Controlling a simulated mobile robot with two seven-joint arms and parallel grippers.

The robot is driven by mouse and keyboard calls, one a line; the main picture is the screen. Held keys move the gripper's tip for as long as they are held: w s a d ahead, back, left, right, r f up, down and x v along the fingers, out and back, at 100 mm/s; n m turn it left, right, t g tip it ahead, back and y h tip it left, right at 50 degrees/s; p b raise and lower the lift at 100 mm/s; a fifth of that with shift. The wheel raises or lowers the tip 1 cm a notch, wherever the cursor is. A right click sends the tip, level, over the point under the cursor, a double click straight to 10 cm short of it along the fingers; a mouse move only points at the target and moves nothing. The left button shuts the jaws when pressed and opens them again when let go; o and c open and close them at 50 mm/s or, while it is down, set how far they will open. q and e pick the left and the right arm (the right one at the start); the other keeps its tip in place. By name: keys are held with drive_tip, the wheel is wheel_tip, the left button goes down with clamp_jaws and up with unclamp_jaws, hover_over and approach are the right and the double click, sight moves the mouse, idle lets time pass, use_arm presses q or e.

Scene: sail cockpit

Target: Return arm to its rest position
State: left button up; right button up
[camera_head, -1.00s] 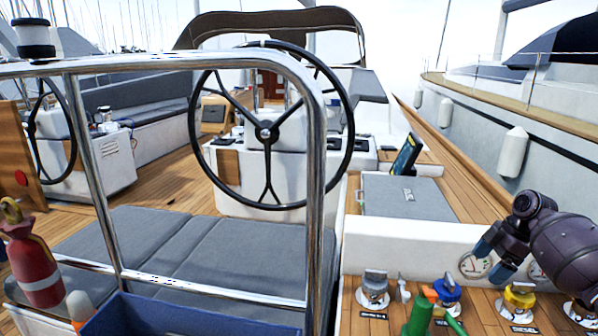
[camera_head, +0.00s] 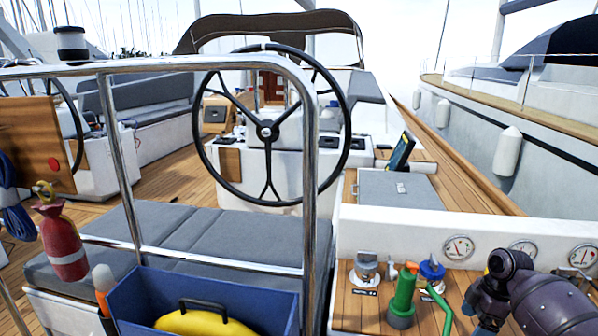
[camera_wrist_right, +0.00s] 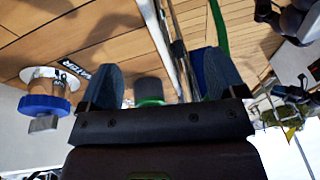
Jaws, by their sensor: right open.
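My right arm comes in at the lower right of the head view, with its dark gripper (camera_head: 482,302) low over the teak deck beside the deck fillers. In the right wrist view the two blue-grey fingers of the right gripper (camera_wrist_right: 158,75) stand apart, with nothing clearly held between them. A dark cylinder with a green base (camera_wrist_right: 148,90) shows in the gap behind them; its distance is unclear. My left gripper is not in view.
A green bottle (camera_head: 402,300), a blue filler cap (camera_head: 432,270) and a metal cap (camera_head: 366,268) stand left of the right gripper. Gauges (camera_head: 458,247) line the white wall behind. A blue crate (camera_head: 135,300), red extinguisher (camera_head: 62,240) and steel rail (camera_head: 310,170) lie farther left.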

drive_tip(key=s+a+f+m+h, duration=0.1)
drive_tip(key=s+a+f, duration=0.3)
drive_tip(key=s, duration=0.3)
drive_tip(key=s+a+f+m, duration=0.2)
drive_tip(key=s+a+f, duration=0.1)
drive_tip(key=s+f, duration=0.3)
drive_tip(key=s+a+f+m+h, duration=0.1)
drive_tip(key=s+a+f, duration=0.25)
drive_tip(key=s, duration=0.55)
drive_tip(key=s+a+r+m+t+h, duration=0.1)
drive_tip(key=s+a+r+m, duration=0.15)
drive_tip(key=s, duration=0.45)
drive_tip(key=s+a+r+m, duration=0.1)
drive_tip(key=s+r+m, duration=0.25)
drive_tip(key=s, duration=0.25)
drive_tip(key=s+a+r+m+t+h, duration=0.1)
drive_tip(key=s+a+r+m, duration=0.2)
drive_tip(key=s, duration=0.4)
use_arm(q)
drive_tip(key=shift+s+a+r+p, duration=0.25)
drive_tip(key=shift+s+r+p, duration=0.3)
drive_tip(key=shift+p, duration=0.5)
use_arm(e)
drive_tip(key=w+f+t+y, duration=0.1)
drive_tip(key=w+f+t, duration=0.4)
drive_tip(key=w+t, duration=0.4)
drive_tip(key=shift+w+d+f, duration=0.2)
drive_tip(key=shift+w+d, duration=0.15)
drive_tip(key=shift+w, duration=0.05)
